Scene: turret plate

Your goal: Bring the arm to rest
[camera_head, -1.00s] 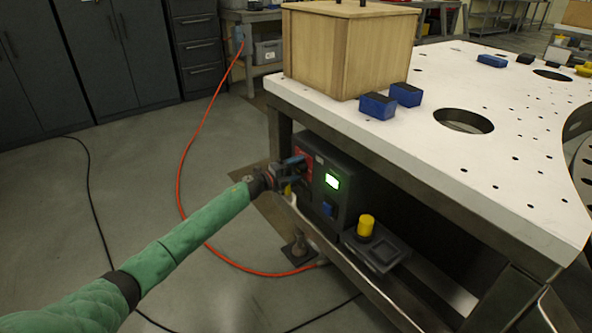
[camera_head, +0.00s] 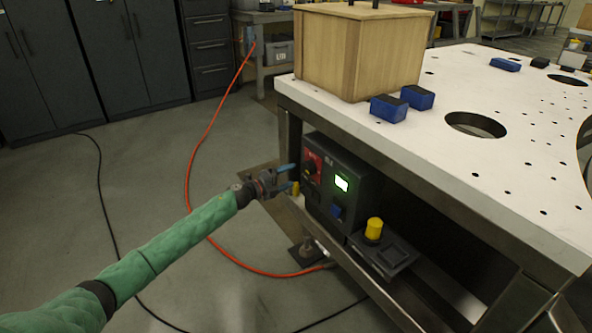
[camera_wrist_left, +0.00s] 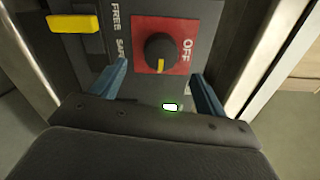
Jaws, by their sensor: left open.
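My left arm, in a green sleeve, reaches in from the left in the head view. Its gripper (camera_head: 290,179) is open and empty just in front of the control box (camera_head: 357,184) under the table. In the left wrist view the two blue fingers (camera_wrist_left: 165,85) stand apart, with the black rotary knob (camera_wrist_left: 160,50) on its red plate showing between and beyond them. The knob's yellow mark points down in that view, and "OFF" is printed beside it. The fingers look clear of the knob. A yellow slider (camera_wrist_left: 75,24) sits beside "FREE" and "SAFE" lettering. My right gripper is not in view.
The white perforated table (camera_head: 460,165) overhangs the box and carries a wooden crate (camera_head: 360,50) and blue blocks (camera_head: 388,108). A yellow button (camera_head: 374,228) stands on a lower shelf. An orange hose (camera_head: 190,180) lies on the open floor at left.

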